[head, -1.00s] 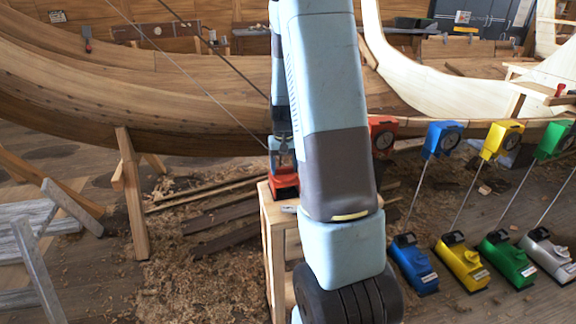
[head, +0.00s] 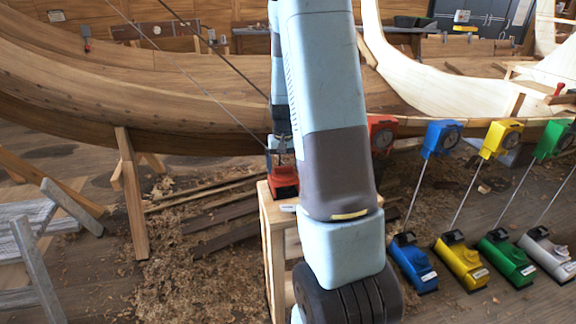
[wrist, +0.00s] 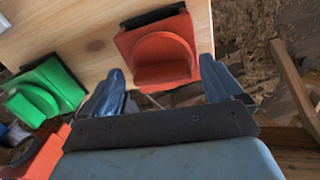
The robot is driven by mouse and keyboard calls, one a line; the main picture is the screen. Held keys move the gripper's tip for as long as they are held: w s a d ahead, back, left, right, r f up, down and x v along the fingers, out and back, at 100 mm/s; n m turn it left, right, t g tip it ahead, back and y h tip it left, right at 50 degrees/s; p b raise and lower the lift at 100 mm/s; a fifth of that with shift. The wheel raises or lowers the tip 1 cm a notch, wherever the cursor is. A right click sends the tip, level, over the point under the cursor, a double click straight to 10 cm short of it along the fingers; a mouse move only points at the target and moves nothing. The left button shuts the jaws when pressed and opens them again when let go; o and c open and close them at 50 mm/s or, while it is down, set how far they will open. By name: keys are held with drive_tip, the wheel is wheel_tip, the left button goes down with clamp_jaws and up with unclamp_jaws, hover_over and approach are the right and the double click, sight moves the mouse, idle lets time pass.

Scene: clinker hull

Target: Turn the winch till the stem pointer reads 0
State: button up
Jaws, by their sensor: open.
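A red winch-like block (head: 285,181) with a dark edge sits on a wooden stand (head: 268,222). In the wrist view, its rounded raised part (wrist: 160,48) lies ahead of and between my fingertips. My gripper (wrist: 162,78) is open, its two blue fingers apart; contact with the block cannot be told. In the head view my gripper (head: 281,157) is small, just above the block. A red dial box (head: 382,133) by the hull is partly hidden by my arm. Its pointer reading is too small to make out.
Blue (head: 442,138), yellow (head: 502,139) and green (head: 553,139) dial boxes stand right, with rods down to coloured floor units. A green block (wrist: 45,91) shows left in the wrist view. The hull (head: 150,90) runs behind; trestles stand left.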

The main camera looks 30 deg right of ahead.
wheel_tip(320, 180, up, 14)
drive_tip(key=shift+f, duration=0.2)
idle(0.4)
idle(0.4)
drive_tip(key=s+a+r+n+t, duration=0.2)
drive_tip(key=s+a+r+t, duration=0.1)
drive_tip(key=s+a+r, duration=0.8)
drive_tip(key=s+a+r+n+t, duration=0.1)
drive_tip(key=s+a, duration=0.2)
drive_tip(key=s, duration=0.4)
drive_tip(key=s+a+r+n+t, duration=0.1)
drive_tip(key=s+a, duration=0.2)
drive_tip(key=s, duration=0.4)
drive_tip(key=shift+a+n+t, duration=0.3)
drive_tip(key=shift+a, duration=0.05)
drive_tip(key=shift+s+r, duration=0.1)
drive_tip(key=shift+o, duration=0.6)
